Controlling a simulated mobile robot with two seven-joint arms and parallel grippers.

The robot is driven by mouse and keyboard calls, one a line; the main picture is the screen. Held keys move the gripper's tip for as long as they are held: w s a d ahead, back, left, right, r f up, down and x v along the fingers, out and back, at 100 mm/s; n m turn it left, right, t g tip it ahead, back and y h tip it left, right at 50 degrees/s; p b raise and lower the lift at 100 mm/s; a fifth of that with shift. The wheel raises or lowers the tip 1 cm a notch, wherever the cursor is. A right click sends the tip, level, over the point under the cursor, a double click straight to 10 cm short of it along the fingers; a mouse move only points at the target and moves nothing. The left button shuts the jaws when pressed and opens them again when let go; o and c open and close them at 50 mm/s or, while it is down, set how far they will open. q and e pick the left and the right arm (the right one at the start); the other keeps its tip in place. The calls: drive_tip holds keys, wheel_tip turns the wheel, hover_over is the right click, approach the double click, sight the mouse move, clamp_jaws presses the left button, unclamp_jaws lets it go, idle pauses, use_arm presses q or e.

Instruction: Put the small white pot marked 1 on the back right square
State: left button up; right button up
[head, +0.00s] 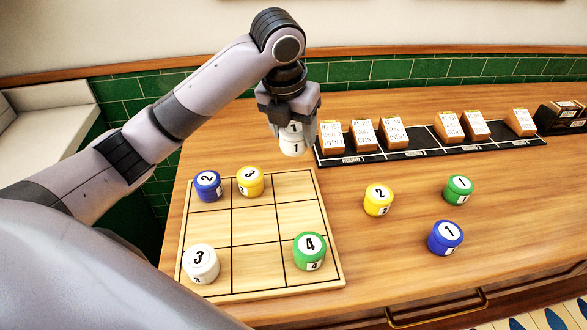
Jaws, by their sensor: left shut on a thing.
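My left gripper (291,118) is shut on the small white pot marked 1 (293,147). It holds the pot above the back right part of the wooden grid board (335,270), near the board's back edge. The back right square (294,186) is bare. On the board, a blue pot marked 2 (208,186) is at the back left and a yellow pot marked 3 (250,181) is at the back middle. A white pot marked 3 (200,264) is at the front left. A green pot marked 4 (309,251) is at the front right. My right gripper does not show.
Right of the board stand a yellow pot marked 2 (378,200), a green pot marked 1 (458,189) and a blue pot marked 1 (445,237). A black rail (425,138) with several ticket blocks lies along the back. The board's middle row is bare.

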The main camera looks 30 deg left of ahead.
sight(287, 141)
use_arm(q)
wheel_tip(287, 141, down, 10)
drive_tip(key=shift+f, duration=0.1)
idle(0.4)
drive_tip(key=shift+f, duration=0.1)
drive_tip(key=o, duration=1.1)
drive_tip(key=v, duration=1.1)
drive_tip(key=shift+s+r, duration=0.25)
drive_tip(key=shift+r, duration=0.4)
